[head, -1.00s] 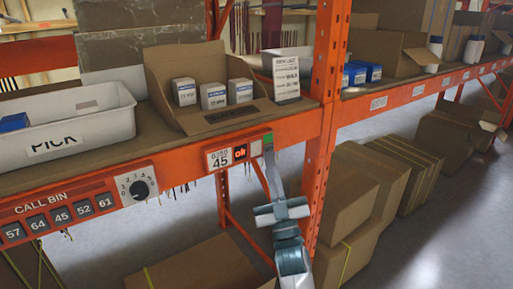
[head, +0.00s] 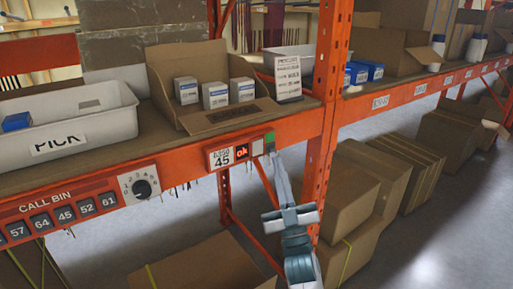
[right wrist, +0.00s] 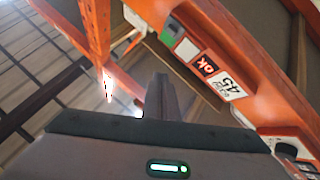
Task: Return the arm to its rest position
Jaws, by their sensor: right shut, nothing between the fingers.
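My right gripper (head: 275,160) is shut and empty. In the head view its tip points up just below the green button (head: 269,137) at the right end of the bin 45 display (head: 227,155) on the orange shelf beam. The display reads 45 with a red "ok" lit. In the right wrist view the closed fingers (right wrist: 160,97) point toward the beam, with a visible gap to the green button (right wrist: 173,27) and the display (right wrist: 215,77). My left gripper is not in view.
A white PICK tote (head: 110,125) and an open cardboard box (head: 215,118) with several small white cartons stand on the shelf. An orange upright (head: 325,110) rises just right of my right arm. Cardboard boxes (head: 355,195) stand on the floor behind.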

